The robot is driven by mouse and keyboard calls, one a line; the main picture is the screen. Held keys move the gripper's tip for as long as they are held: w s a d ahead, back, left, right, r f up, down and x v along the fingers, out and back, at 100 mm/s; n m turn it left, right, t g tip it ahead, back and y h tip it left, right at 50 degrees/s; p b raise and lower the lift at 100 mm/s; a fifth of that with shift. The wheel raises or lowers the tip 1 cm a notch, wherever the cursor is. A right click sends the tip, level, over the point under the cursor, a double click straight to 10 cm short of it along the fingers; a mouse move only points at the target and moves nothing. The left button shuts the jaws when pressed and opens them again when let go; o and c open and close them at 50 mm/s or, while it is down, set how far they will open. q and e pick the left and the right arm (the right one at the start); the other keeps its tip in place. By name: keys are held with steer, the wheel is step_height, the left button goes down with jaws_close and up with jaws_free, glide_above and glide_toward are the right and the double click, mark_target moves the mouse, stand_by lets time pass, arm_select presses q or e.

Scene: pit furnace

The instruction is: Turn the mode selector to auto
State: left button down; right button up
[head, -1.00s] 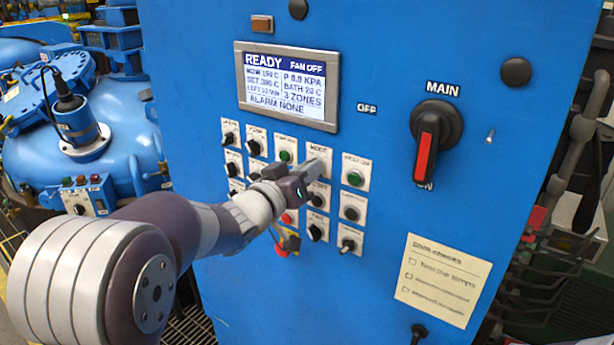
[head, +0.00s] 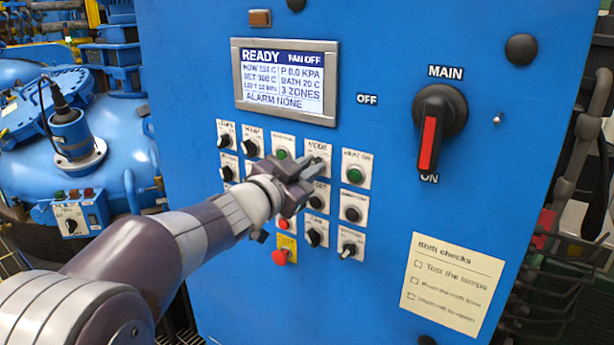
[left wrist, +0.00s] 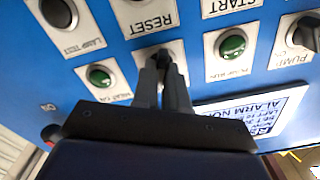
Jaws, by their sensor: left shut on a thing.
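The mode selector (head: 319,148) is on the blue cabinet's control panel, under the MODE label in the top row. My left gripper (head: 314,168) reaches it from the lower left and covers most of its knob in the head view. In the left wrist view, the two fingers of my left gripper (left wrist: 164,72) are shut on the black knob of the mode selector (left wrist: 160,55). The fingers hide part of its plate. I cannot read which way the knob points. My right gripper is not in view.
The green HEAT ON button (head: 355,174) is right beside the selector. Other buttons and knobs crowd the panel below and left. The display (head: 285,78) reads READY and FAN OFF. The large MAIN switch (head: 430,130) and a paper checklist (head: 452,283) are to the right.

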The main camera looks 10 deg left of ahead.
arm_select(q)
steer(key=shift+f+m, duration=0.1)
steer(key=shift+m, duration=0.4)
steer(key=c, duration=1.2)
jaws_free()
steer(key=shift+o, duration=0.2)
steer(key=shift+w, duration=0.15)
steer(key=b+v, duration=0.2)
steer(key=v, duration=1)
steer(key=shift+s, duration=0.3)
steer(key=shift+a, duration=0.1)
